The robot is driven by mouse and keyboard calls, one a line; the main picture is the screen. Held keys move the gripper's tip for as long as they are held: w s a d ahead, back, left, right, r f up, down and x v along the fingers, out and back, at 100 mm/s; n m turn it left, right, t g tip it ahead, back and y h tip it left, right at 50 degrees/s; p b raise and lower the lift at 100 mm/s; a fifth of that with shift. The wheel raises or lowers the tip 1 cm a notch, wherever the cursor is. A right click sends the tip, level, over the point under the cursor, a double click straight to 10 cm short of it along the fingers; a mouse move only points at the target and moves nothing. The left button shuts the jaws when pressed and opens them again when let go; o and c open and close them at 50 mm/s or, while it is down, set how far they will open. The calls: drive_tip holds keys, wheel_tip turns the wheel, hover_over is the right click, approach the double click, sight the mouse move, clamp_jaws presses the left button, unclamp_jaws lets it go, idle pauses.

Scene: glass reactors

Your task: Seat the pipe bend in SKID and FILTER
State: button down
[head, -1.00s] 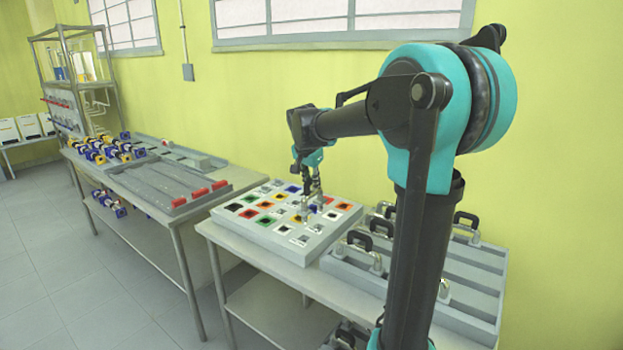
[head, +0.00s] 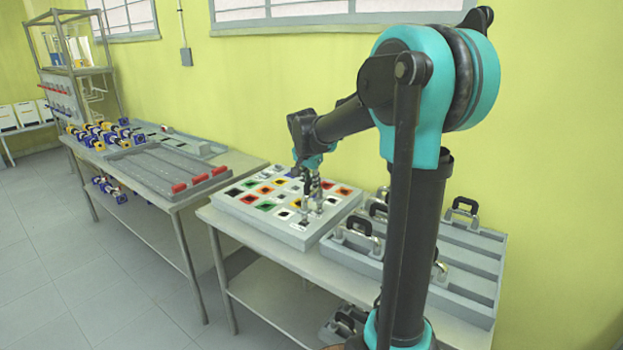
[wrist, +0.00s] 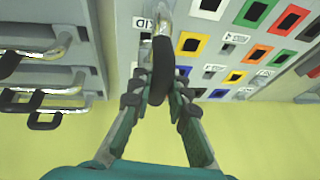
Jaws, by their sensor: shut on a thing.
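My gripper (wrist: 160,80) is shut on the black handle (wrist: 158,60) of the pipe bend. The bright metal pipe (wrist: 168,7) shows beyond the handle in the wrist view, cut by the top edge. In the head view my gripper (head: 314,180) is over the near part of the grey port board (head: 285,236), with the pipe bend (head: 305,214) low at its surface. A partly covered label ending in "KID" (wrist: 151,22) is beside the pipe. I cannot tell whether the pipe ends are in holes. I cannot read a FILTER label.
Several colour-framed square ports cover the board, including a yellow one (wrist: 190,43) close to my gripper. A grey rack (head: 460,265) with more handled pipe bends stands at the right. A table (head: 150,175) with red-handled parts stands at the left. The wall is behind.

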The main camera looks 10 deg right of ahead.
sight(311, 191)
drive_tip(key=shift+f, duration=2.2)
drive_tip(key=c, duration=1.4)
unclamp_jaws()
drive_tip(key=shift+o, duration=0.2)
drive_tip(key=shift+r, duration=0.15)
drive_tip(key=shift+r, duration=4.35)
